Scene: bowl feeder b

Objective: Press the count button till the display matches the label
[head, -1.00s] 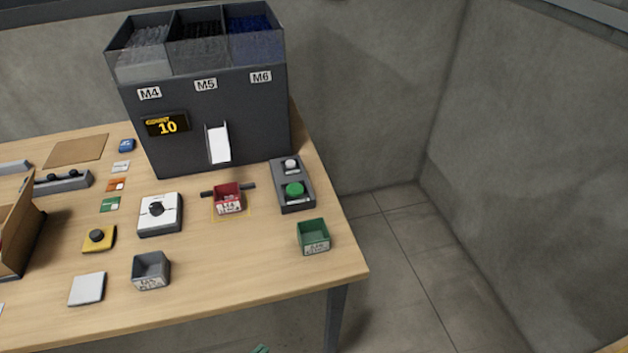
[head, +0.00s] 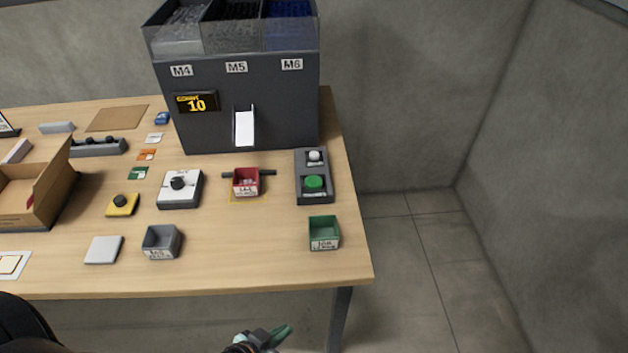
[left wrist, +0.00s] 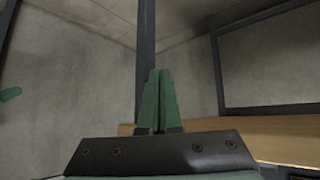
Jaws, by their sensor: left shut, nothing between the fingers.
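The dark feeder (head: 240,118) stands at the back of the table. Its display (head: 197,103) shows a yellow 10. To the right of the chute, a dark button box (head: 318,198) carries a white button (head: 314,156) and a larger green button (head: 313,182). A red bin (head: 246,183) stands below the chute; its label is too small to read surely. My left gripper (head: 284,334) is low in the head view, in front of the table edge and away from the buttons. In the left wrist view its green fingers (left wrist: 155,98) are together and empty.
A green bin (head: 323,230) and a grey bin (head: 161,241) stand near the front edge. A white box with a black knob (head: 180,190) and a yellow block with a black knob (head: 122,204) are further left. An open cardboard box (head: 45,195) is at the left.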

